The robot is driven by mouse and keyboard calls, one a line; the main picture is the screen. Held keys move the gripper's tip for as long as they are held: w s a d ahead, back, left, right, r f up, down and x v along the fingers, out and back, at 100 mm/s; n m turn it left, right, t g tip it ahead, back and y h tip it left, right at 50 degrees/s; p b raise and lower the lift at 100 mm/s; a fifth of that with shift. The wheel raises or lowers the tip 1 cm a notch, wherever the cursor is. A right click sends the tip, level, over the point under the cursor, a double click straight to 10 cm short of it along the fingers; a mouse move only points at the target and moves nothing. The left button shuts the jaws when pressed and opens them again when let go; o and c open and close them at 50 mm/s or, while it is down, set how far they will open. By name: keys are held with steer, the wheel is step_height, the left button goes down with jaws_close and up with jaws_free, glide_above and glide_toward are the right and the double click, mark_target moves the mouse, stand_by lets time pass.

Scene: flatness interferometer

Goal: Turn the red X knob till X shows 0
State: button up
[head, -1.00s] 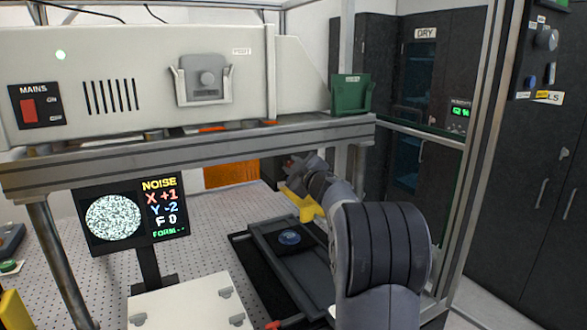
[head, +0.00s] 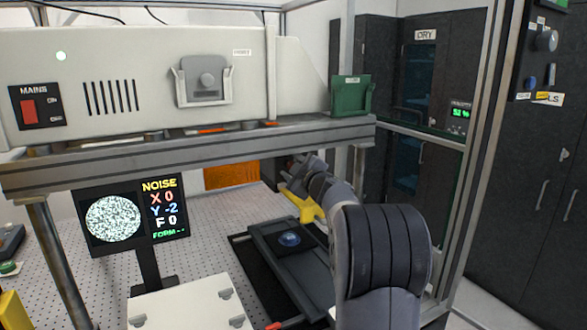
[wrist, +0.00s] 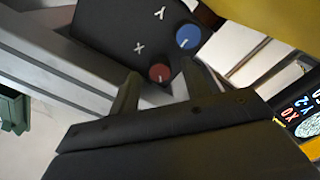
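The red X knob (wrist: 160,73) is on a dark panel (wrist: 105,30) marked X and Y, in the wrist view. My gripper (wrist: 159,80) has its two fingers apart, one on each side of the red knob in the picture. Gaps show beside the knob, and I see no finger pressing on it. The blue Y knob (wrist: 187,36) is just beyond it. In the head view the screen (head: 163,205) reads NOISE, X 0, Y -2, F 0. The gripper's end is small and partly hidden by my arm there, and the red knob cannot be made out.
A thick grey beam (head: 190,152) crosses above the perforated table (head: 205,235). A yellow part (head: 304,208) is close to my wrist. A dark tray (head: 315,262) with a blue disc (head: 289,239) lies below. A green holder (head: 350,94) is on the beam.

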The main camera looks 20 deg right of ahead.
steer(key=s+b, duration=0.2)
steer(key=s, duration=0.8)
steer(key=shift+s+d, duration=0.2)
steer(key=shift+s, duration=0.2)
stand_by(1.5)
steer(key=w+p, duration=0.1)
steer(key=w, duration=0.4)
steer(key=w+p, duration=0.1)
steer(key=w, duration=0.4)
steer(key=shift+w+a, duration=0.2)
steer(key=shift+w, duration=0.2)
